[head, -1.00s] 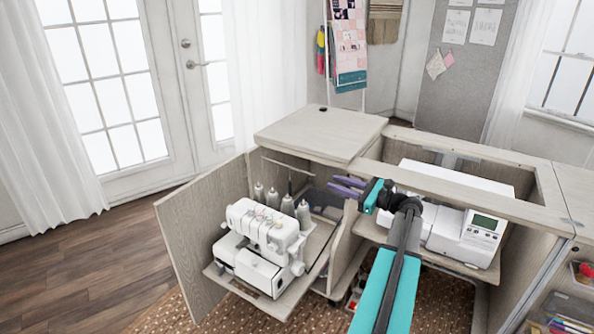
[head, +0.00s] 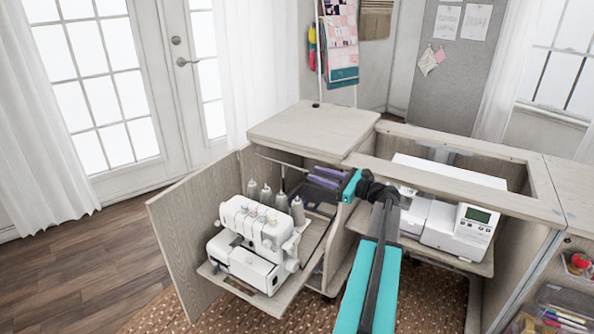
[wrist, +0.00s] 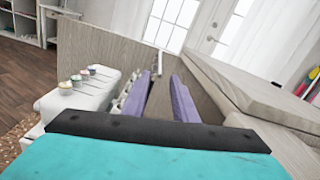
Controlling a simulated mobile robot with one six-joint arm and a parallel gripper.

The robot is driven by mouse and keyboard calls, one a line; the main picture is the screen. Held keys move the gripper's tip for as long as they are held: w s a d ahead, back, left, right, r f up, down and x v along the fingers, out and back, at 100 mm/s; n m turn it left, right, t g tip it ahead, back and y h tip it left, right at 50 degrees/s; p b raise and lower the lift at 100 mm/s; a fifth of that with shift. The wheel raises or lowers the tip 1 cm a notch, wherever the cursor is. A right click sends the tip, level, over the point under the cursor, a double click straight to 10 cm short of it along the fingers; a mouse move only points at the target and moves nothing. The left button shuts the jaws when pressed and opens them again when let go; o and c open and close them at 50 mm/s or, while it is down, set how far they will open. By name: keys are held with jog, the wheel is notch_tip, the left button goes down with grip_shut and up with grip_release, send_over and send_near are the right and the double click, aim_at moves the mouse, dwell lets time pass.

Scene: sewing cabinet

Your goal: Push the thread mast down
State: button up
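The thread mast (head: 283,179) is a thin upright rod behind the white serger (head: 252,237), with a pale crossbar at its top. The serger sits on a pull-out shelf with several grey thread cones (head: 266,195) behind it. My gripper (head: 314,178) has purple fingers and is to the right of the mast, under the cabinet's lifted top. In the wrist view the fingers (wrist: 158,88) are spread apart with nothing between them up close. The mast top (wrist: 159,60) shows ahead, in line with the gap. The mast's lower part is hidden there.
The cabinet door (head: 185,245) stands open on the left. The cabinet top panel (head: 312,128) is close behind and beside my gripper. A white sewing machine (head: 440,222) sits in the right bay. Open floor lies to the left.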

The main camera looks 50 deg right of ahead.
jog(key=b, duration=0.1)
send_near(284, 164)
jog(key=x, duration=0.4)
jog(key=shift+w+d+f, duration=0.1)
jog(key=shift+w+f, duration=0.05)
jog(key=shift+w, duration=0.15)
jog(key=shift+c, duration=0.2)
grip_shut()
dwell(1.1)
